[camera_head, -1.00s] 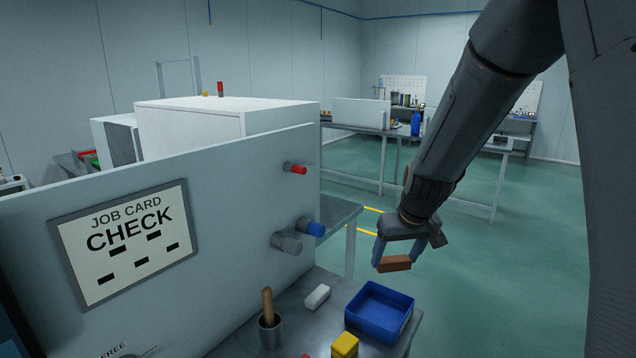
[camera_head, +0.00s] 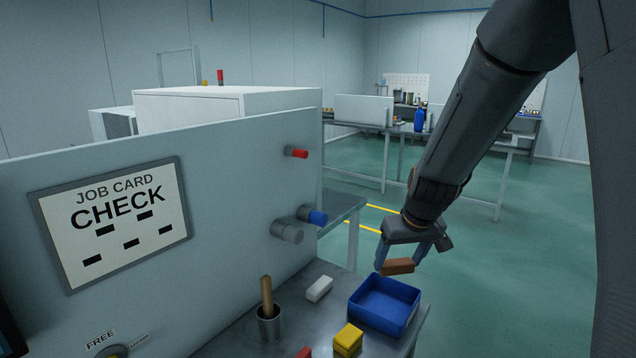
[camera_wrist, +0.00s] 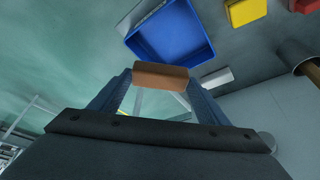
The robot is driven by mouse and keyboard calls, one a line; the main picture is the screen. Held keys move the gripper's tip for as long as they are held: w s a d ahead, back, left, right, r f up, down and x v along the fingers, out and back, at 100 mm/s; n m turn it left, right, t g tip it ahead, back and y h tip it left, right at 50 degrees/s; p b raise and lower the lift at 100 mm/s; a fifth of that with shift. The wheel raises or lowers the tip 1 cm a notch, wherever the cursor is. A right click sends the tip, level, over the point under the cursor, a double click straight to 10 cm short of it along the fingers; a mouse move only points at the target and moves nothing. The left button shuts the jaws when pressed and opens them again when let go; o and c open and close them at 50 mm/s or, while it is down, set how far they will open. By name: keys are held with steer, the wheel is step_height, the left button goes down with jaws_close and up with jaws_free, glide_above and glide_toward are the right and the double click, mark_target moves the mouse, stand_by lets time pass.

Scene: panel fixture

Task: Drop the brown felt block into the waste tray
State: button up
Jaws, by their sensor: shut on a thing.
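The brown felt block (camera_head: 398,267) is held between the two fingers of my gripper (camera_head: 399,262). In the wrist view, the block (camera_wrist: 160,77) spans between the fingertips of my gripper (camera_wrist: 160,82). The blue open tray (camera_head: 356,318), which I take for the waste tray, sits at the right end of the metal bench. It also shows in the wrist view (camera_wrist: 139,47). In the head view the block appears above the tray's back edge. In the wrist view the block lies just below the tray in the picture, not over its floor. The tray looks empty.
A yellow block (camera_head: 348,339), a white block (camera_head: 319,289), a red block (camera_head: 305,352) and a metal cup (camera_head: 269,325) with a wooden handle stand on the bench. The upright panel (camera_head: 240,210) carries a blue knob (camera_head: 318,217) and a red knob (camera_head: 299,153) left of my gripper.

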steer(key=o, duration=1.1)
steer(key=shift+r, duration=0.15)
steer(key=b+v, duration=0.1)
steer(key=v, duration=0.6)
steer(key=shift+r, duration=0.3)
steer(key=shift+s, duration=0.15)
steer(key=s+f+g, duration=0.1)
steer(key=s+f, duration=0.2)
steer(key=s, duration=0.4)
steer(key=s+f+m+g, duration=0.1)
steer(key=s+f, duration=0.3)
steer(key=s, duration=0.3)
steer(key=s+f+g, duration=0.2)
steer(key=s+f, duration=0.1)
steer(key=s, duration=0.4)
steer(key=shift+a+f+m+h, duration=0.35)
steer(key=shift+f+m+h, duration=0.05)
